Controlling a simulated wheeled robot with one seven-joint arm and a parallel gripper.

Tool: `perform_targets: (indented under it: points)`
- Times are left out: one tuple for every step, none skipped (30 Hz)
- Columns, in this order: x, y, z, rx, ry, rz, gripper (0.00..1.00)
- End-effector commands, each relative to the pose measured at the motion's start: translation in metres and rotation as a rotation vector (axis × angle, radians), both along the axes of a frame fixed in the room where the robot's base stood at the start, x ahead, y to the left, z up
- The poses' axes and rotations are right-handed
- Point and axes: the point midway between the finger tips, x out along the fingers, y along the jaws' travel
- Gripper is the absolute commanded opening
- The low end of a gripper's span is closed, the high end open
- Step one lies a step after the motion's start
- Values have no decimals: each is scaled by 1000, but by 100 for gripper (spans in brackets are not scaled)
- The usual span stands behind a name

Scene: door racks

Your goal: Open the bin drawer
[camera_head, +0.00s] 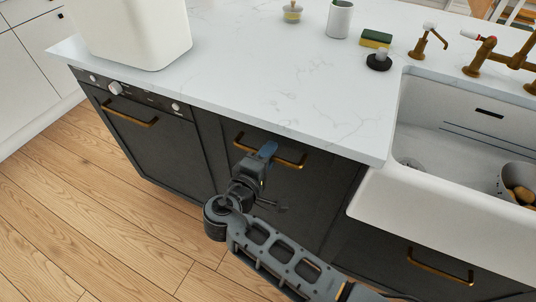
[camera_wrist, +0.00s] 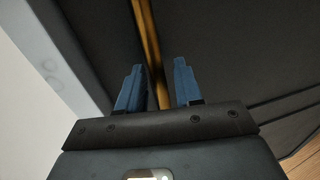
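The bin drawer appears to be the dark front (camera_head: 300,197) under the counter, between the dishwasher-like panel and the sink. It looks closed. Its brass bar handle (camera_head: 291,163) runs along the top, and its left part is near my gripper. My gripper (camera_head: 267,151) is at this handle, with blue fingertips. In the wrist view, my gripper (camera_wrist: 158,66) is open, and the brass handle (camera_wrist: 150,45) passes between the two fingers. Gaps show beside the bar, nearer the left finger. I cannot tell whether a finger touches it.
A dark appliance front (camera_head: 145,140) with knobs and a brass handle stands to the left. A white sink (camera_head: 455,215) juts out at the right, above another dark front with a brass handle (camera_head: 440,267). The white countertop (camera_head: 270,75) overhangs. Wooden floor (camera_head: 90,215) is clear at left.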

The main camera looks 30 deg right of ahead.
Motion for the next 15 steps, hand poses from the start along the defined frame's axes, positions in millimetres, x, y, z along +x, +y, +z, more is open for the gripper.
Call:
perform_targets:
  points:
    - [0, 0, 0, 0, 0, 0, 35]
    - [0, 0, 0, 0, 0, 0, 35]
    - [0, 0, 0, 0, 0, 0, 34]
    - [0, 0, 0, 0, 0, 0, 31]
    - [0, 0, 0, 0, 0, 0, 28]
    - [0, 0, 0, 0, 0, 0, 24]
    - [0, 0, 0, 0, 0, 0, 21]
    - [0, 0, 0, 0, 0, 0, 18]
    - [0, 0, 0, 0, 0, 0, 15]
    - [0, 0, 0, 0, 0, 0, 12]
    - [0, 0, 0, 0, 0, 0, 9]
    - [0, 0, 0, 0, 0, 0, 5]
    - [0, 0, 0, 0, 0, 0, 2]
    - [0, 0, 0, 0, 0, 0, 0]
    - [0, 0, 0, 0, 0, 0, 0]
